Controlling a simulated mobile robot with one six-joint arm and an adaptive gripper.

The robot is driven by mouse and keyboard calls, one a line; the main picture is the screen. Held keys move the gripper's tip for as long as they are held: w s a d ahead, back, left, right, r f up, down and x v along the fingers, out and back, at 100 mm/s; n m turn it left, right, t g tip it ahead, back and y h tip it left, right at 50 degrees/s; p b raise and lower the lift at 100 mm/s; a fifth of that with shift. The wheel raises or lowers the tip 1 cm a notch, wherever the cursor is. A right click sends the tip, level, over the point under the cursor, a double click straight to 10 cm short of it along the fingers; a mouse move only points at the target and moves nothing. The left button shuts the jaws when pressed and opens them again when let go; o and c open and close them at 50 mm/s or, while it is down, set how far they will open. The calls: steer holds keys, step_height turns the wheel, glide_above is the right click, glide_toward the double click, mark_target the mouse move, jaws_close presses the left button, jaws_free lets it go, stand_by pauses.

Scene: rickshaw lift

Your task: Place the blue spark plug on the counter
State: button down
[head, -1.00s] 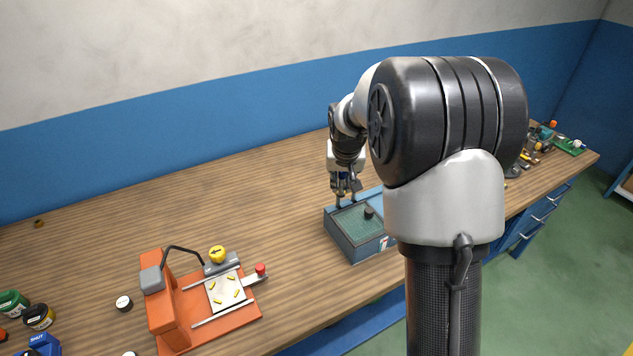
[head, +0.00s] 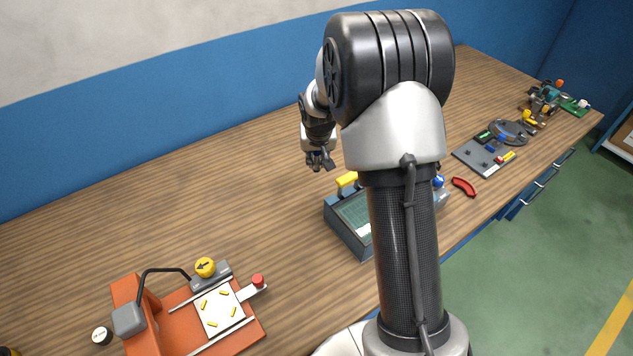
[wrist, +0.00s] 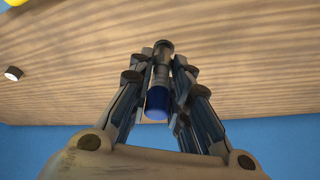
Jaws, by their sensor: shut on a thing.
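The blue spark plug (wrist: 157,103), a slim piece with a blue end and a dark end, is clasped between the fingers of my gripper (wrist: 160,72) in the wrist view. In the head view my gripper (head: 320,164) hangs over the counter, behind and left of the blue box; the plug cannot be made out there. The counter (head: 240,185) is a long wood-grain top along the wall. It also fills most of the wrist view (wrist: 75,50), and the plug appears above it.
The blue box (head: 343,226) with a green grid inside and a yellow part on its rim stands partly behind my arm. An orange fixture (head: 240,330) is at the front left. A grey tray (head: 478,160) and a red curved handle (head: 464,187) lie to the right. The counter's back left is clear.

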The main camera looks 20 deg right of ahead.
step_height(320, 180, down, 9)
steer(key=shift+f+b, duration=0.1)
steer(key=shift+b, duration=1.1)
steer(key=shift+f, duration=0.1)
steer(key=c, duration=1.5)
jaws_free()
